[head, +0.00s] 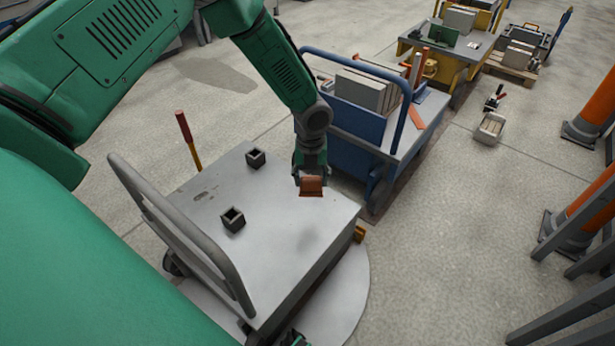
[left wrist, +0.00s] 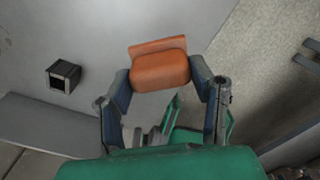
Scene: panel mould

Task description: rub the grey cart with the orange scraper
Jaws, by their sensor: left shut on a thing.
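The grey cart (head: 275,240) has a flat top and a tubular push handle on its left side. My left gripper (head: 311,176) is over the right part of the cart top, shut on the orange scraper (head: 311,187). In the left wrist view the scraper (left wrist: 160,67) sits between the two fingers (left wrist: 162,85). I cannot tell whether its edge touches the cart top.
Two small dark open boxes (head: 233,219) (head: 255,157) stand on the cart top. A red-handled tool (head: 187,138) rises behind it. A blue cart (head: 350,125) with panels stands close at the back right.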

